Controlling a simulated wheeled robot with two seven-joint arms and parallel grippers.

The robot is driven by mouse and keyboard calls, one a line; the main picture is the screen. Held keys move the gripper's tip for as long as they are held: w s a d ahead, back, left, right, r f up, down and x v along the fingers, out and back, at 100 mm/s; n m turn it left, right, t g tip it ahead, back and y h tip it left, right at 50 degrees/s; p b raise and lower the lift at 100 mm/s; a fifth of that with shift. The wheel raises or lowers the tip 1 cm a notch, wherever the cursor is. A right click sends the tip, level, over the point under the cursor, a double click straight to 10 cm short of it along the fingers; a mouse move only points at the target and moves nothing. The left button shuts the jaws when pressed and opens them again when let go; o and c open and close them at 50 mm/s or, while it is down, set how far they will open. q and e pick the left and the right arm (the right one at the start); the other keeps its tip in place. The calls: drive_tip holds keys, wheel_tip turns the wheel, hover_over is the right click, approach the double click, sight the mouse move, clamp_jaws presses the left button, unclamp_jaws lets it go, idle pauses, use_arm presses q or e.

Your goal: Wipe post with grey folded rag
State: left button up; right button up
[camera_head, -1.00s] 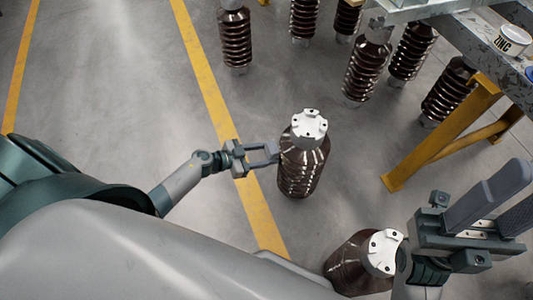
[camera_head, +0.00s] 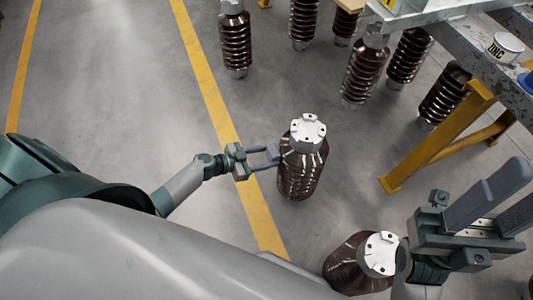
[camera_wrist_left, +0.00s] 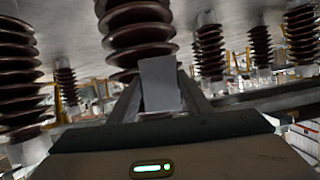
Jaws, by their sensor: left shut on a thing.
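A brown ribbed post (camera_head: 302,172) with a white metal cap stands upright on the floor in the middle of the head view. In the left wrist view, a brown ribbed post (camera_wrist_left: 138,30) is right beyond the fingers. My left gripper (camera_head: 270,156) is at the post's left side, by its upper part. It is shut on the grey folded rag (camera_wrist_left: 160,84), a flat grey piece between the fingers in the wrist view. I cannot tell whether the rag touches the post. My right gripper (camera_head: 516,186) is open and empty at the right edge.
Another brown post (camera_head: 352,262) stands at the front, close to my right arm. Several more posts (camera_head: 365,72) stand at the back. A metal bench with yellow legs (camera_head: 440,152) and a tin (camera_head: 505,46) is on the right. The floor left of the post is clear.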

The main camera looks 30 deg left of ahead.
use_arm(q)
drive_tip(key=shift+s+d+p, duration=0.7)
drive_tip(key=shift+s+d, duration=0.3)
drive_tip(key=shift+d, duration=0.15)
drive_tip(key=shift+s+d+r+p, duration=0.1)
drive_tip(key=shift+s+d+p, duration=0.6)
drive_tip(key=shift+s+d, duration=0.05)
drive_tip(key=shift+s+d+p, duration=0.3)
drive_tip(key=shift+s+d, duration=0.25)
drive_tip(key=s+a, duration=0.4)
drive_tip(key=shift+s+p, duration=0.25)
drive_tip(key=shift+p, duration=0.1)
